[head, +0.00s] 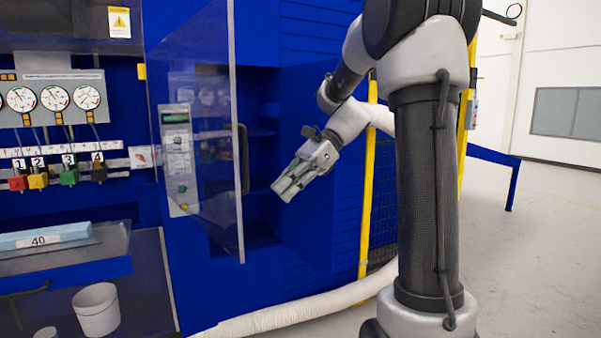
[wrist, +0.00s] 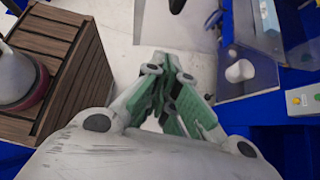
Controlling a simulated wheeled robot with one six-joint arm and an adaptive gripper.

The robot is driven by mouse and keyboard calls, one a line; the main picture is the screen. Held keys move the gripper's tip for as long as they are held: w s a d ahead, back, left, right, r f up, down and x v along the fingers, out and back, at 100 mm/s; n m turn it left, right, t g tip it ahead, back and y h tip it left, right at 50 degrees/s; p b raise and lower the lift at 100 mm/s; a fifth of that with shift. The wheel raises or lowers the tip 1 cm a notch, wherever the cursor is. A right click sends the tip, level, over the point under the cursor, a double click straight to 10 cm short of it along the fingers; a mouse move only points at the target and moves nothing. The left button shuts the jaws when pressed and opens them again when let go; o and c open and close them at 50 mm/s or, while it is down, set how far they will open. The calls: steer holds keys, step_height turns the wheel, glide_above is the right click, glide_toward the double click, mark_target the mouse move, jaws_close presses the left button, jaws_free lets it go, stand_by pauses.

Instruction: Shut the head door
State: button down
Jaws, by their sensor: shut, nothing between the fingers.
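The head door (head: 200,130) is a clear panel with a dark handle (head: 243,158), hinged on its left side. It stands swung open from the blue cabinet, and the dark opening with shelves (head: 260,160) shows behind and to its right. My gripper (head: 283,191) is shut and empty, to the right of the door's free edge and apart from it in the head view. In the wrist view my gripper's green-padded fingers (wrist: 172,100) are together with nothing between them. I cannot tell the door in the wrist view for certain.
A control panel (head: 179,160) shows through the door. Gauges (head: 54,98) and a blue foam block (head: 45,236) are at left, above a white bucket (head: 97,309). A yellow post (head: 367,200) and white hose (head: 300,308) stand close by. A slatted wooden box (wrist: 62,65) shows in the wrist view.

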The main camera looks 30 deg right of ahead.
steer(key=shift+a, duration=2.35)
steer(key=shift+a, duration=0.1)
